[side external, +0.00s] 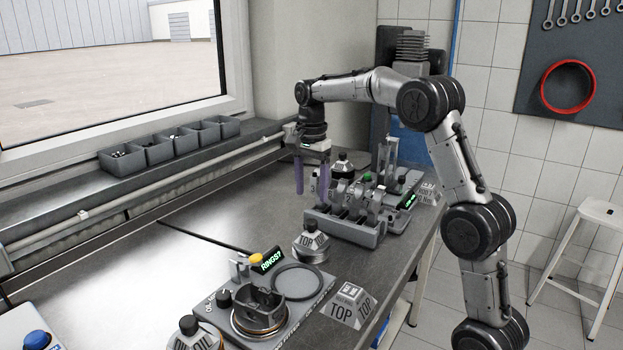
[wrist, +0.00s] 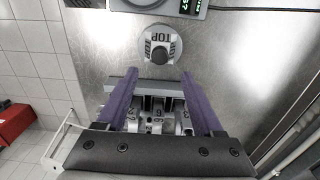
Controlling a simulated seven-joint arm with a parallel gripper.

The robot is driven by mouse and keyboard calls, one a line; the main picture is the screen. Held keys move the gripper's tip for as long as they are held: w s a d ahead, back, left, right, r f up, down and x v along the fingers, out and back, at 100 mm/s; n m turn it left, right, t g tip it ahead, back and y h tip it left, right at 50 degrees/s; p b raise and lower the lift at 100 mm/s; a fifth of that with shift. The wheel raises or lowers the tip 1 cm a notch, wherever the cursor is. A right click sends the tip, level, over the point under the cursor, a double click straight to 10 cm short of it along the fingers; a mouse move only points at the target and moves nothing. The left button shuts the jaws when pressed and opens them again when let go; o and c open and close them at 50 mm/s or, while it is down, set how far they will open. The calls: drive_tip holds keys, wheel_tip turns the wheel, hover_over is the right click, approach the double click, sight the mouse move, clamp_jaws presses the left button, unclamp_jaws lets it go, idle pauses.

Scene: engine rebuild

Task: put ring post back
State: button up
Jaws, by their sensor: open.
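I cannot tell for certain which part is the ring post. A ring fixture (side external: 265,310) in the foreground has a lit RINGS display (side external: 267,259), a small yellow-topped piece (side external: 256,259), a dark ring lying flat (side external: 298,282) and a grey part in a round seat. My gripper (side external: 312,190) is open and empty, its purple fingers pointing down by the numbered grey rack (side external: 345,228). In the wrist view the rack (wrist: 158,118) shows between the fingers of my gripper (wrist: 158,80). A round piece marked TOP (wrist: 160,44) lies beyond the fingertips.
A TOP piece (side external: 312,246) stands between rack and fixture. An oil container (side external: 193,335) and a TOP block (side external: 350,305) stand near the front. Grey bins (side external: 160,150) line the window ledge. The left bench surface (side external: 150,260) is mostly clear.

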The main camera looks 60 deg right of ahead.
drive_tip(key=s+a+r+n+t, duration=0.1)
drive_tip(key=s+a+r+n, duration=0.3)
drive_tip(key=s, duration=0.3)
drive_tip(key=s+a+r+n+t, duration=0.2)
drive_tip(key=s+a+r+n, duration=0.1)
drive_tip(key=s+a+n, duration=0.3)
drive_tip(key=s+a+f+n+t, duration=0.1)
drive_tip(key=s+a+f+n, duration=0.2)
drive_tip(key=s, duration=0.4)
drive_tip(key=s+a+f+n+t, duration=0.1)
drive_tip(key=s+a+f+n, duration=0.2)
drive_tip(key=s, duration=0.4)
drive_tip(key=shift+a+f+n+t, duration=0.3)
drive_tip(key=shift+f+n, duration=0.4)
drive_tip(key=shift+n, duration=0.3)
